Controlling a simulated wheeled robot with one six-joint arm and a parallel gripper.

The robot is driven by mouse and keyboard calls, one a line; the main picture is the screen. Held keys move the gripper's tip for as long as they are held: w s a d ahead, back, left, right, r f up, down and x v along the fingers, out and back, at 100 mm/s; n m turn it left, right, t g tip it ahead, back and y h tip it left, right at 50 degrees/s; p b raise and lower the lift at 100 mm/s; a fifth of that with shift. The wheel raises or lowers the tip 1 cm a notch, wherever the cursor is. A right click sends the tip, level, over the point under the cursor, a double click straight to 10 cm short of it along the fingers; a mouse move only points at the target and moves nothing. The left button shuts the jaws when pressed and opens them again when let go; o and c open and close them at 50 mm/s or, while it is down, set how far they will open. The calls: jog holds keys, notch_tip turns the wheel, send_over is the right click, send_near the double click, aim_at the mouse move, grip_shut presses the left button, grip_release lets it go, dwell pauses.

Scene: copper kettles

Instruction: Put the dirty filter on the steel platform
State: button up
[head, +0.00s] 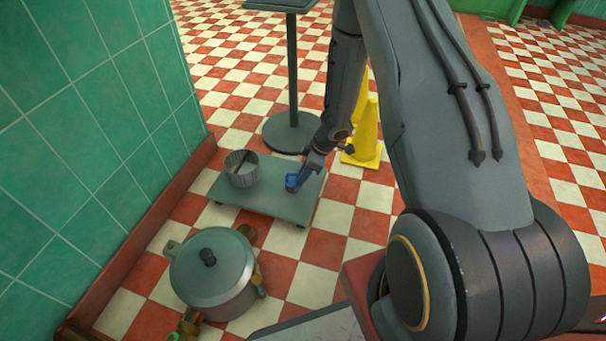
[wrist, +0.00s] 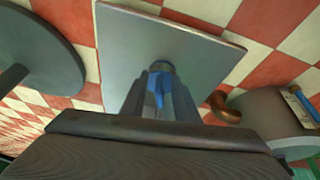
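The steel platform (head: 270,205) is a low, flat grey plate on the checkered floor, beside the green wall; it also fills the upper middle of the wrist view (wrist: 140,50). My gripper (head: 296,180) is over its right part, pointing down. In the wrist view its blue-lined fingers (wrist: 161,78) are close together around a small, round, dark blue piece with a brownish edge, seemingly the dirty filter (wrist: 160,66). The fingers hide most of it. I cannot tell whether it touches the plate.
A ribbed grey tub (head: 241,173) with a dark stick stands on the platform's left part. A lidded pot (head: 212,270) stands in front. A round-based stand (head: 290,132) and yellow cones (head: 364,140) are behind. Bare plate surrounds my gripper.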

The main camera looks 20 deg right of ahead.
jog(key=p+v, duration=0.7)
jog(key=v, duration=0.5)
jog(key=shift+r, duration=0.2)
jog(key=w+a+r+m+t+h, duration=0.1)
jog(key=w+a+r, duration=0.2)
jog(key=r, duration=0.4)
jog(key=w+a+r+m+t+h, duration=0.1)
jog(key=w+a+r+t+h, duration=0.15)
jog(key=r, duration=0.45)
jog(key=s+a+r+m, duration=0.2)
jog(key=s+a+r, duration=0.2)
jog(key=a+r, duration=0.5)
jog(key=s+a+r+g, duration=0.2)
jog(key=s+a+r, duration=0.2)
jog(key=s, duration=0.7)
jog(key=s+a+r+m+g+y, duration=0.1)
jog(key=s+a+r, duration=0.3)
jog(key=s, duration=0.8)
jog(key=s+a+r+m+g, duration=0.1)
jog(key=s+a+r+g, duration=0.2)
jog(key=s, duration=0.9)
notch_tip(320, 180, up, 2)
jog(key=shift+a+r+y, duration=0.1)
jog(key=shift+a+y, duration=0.25)
jog(key=shift+a, duration=0.35)
jog(key=shift+r, duration=0.15)
